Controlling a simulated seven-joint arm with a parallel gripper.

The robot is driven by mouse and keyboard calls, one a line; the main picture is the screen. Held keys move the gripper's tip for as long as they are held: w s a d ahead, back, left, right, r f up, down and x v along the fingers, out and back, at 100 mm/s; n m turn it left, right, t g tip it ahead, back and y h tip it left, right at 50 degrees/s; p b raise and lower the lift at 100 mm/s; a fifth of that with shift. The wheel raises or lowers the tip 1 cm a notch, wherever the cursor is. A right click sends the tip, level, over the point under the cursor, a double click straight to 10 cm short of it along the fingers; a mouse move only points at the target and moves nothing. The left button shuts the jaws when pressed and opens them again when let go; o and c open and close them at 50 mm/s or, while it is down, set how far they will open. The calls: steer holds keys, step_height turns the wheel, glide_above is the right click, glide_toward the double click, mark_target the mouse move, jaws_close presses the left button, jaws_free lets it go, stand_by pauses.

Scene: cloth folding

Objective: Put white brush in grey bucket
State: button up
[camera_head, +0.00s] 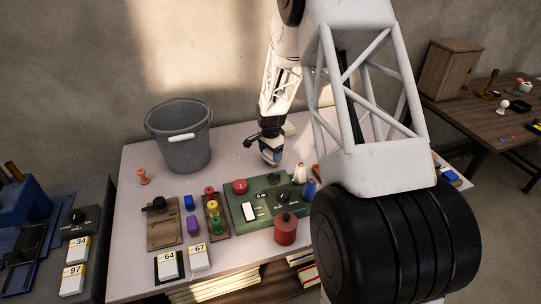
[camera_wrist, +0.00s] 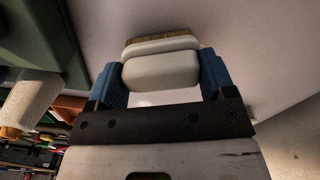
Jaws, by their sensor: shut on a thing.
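The white brush (camera_wrist: 160,68) is between the two blue fingers of my gripper (camera_wrist: 162,78) in the wrist view. Its tan bristles point away from the wrist. My gripper is shut on it. In the head view my gripper (camera_head: 271,157) is over the back of the table, just behind the green box; the brush is hard to make out there. The grey bucket (camera_head: 181,140) stands upright at the table's back left, to the left of my gripper and apart from it. The bucket's inside floor is hidden.
A pale table (camera_head: 135,234) carries a green box (camera_head: 265,203) with knobs, a red canister (camera_head: 286,229), an orange dumbbell-shaped piece (camera_head: 143,176) and thread spools (camera_head: 299,173). The tabletop between the bucket and my gripper is mostly clear. A wall stands behind.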

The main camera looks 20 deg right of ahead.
step_height(320, 180, up, 9)
steer(key=shift+r, duration=0.1)
stand_by(0.4)
stand_by(0.5)
steer(key=shift+r, duration=0.45)
step_height(320, 180, up, 18)
steer(key=w+a+n, duration=0.2)
steer(key=w+a, duration=0.5)
steer(key=a, duration=0.5)
steer(key=w+a+n, duration=0.1)
steer(key=w+a, duration=0.2)
steer(key=a, duration=0.5)
steer(key=w+a+n, duration=0.2)
steer(key=w+a, duration=0.1)
steer(key=a, duration=0.5)
step_height(320, 180, down, 18)
steer(key=a, duration=0.1)
steer(key=shift+f, duration=0.15)
